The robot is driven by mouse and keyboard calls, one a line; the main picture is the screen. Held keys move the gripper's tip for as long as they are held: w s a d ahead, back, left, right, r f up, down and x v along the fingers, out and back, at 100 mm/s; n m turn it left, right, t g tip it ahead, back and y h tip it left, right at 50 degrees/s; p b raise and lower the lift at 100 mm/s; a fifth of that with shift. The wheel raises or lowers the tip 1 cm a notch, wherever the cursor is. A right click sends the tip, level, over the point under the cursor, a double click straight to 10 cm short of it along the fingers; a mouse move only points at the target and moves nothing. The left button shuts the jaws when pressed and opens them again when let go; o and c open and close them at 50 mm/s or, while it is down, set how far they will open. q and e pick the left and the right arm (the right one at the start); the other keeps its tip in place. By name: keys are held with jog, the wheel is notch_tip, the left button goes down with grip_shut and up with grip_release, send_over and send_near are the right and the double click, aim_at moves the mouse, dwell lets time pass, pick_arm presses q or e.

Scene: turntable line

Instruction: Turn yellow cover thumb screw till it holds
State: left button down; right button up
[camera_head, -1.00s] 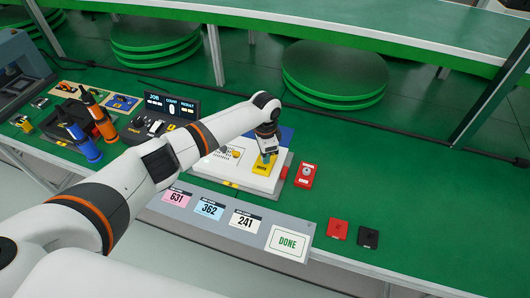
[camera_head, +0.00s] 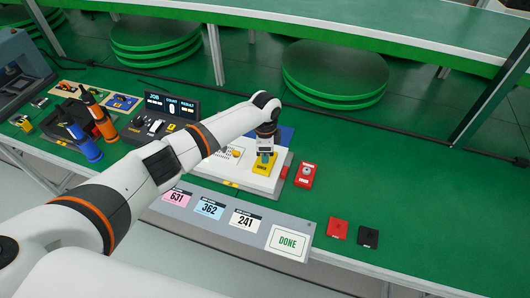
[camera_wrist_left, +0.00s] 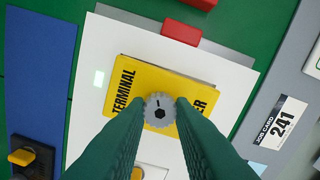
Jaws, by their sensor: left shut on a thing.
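The yellow cover (camera_head: 262,169) lies on the white turntable board (camera_head: 235,175). In the left wrist view the cover (camera_wrist_left: 120,80), lettered TERMINAL, has a grey knurled thumb screw (camera_wrist_left: 159,110) at its middle edge, with a dark hex socket and a short dark mark. My left gripper (camera_head: 265,155) points down over the cover. In the left wrist view its green fingers (camera_wrist_left: 160,112) are shut on the thumb screw, one on each side. In the head view the screw is hidden behind the gripper. My right gripper is in neither view.
A red cover with a round screw (camera_head: 305,174) lies right of the board. Loose red (camera_head: 338,229) and black (camera_head: 368,237) pieces lie further right. Blue and orange drivers (camera_head: 100,116) stand left. The right bench is clear.

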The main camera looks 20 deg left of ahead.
pick_arm(q)
jog(key=c, duration=1.2)
grip_release()
jog(key=shift+d, duration=0.1)
jog(key=shift+c, duration=0.2)
notch_tip(320, 180, up, 12)
jog(key=b, duration=0.1)
jog(key=shift+b, duration=0.35)
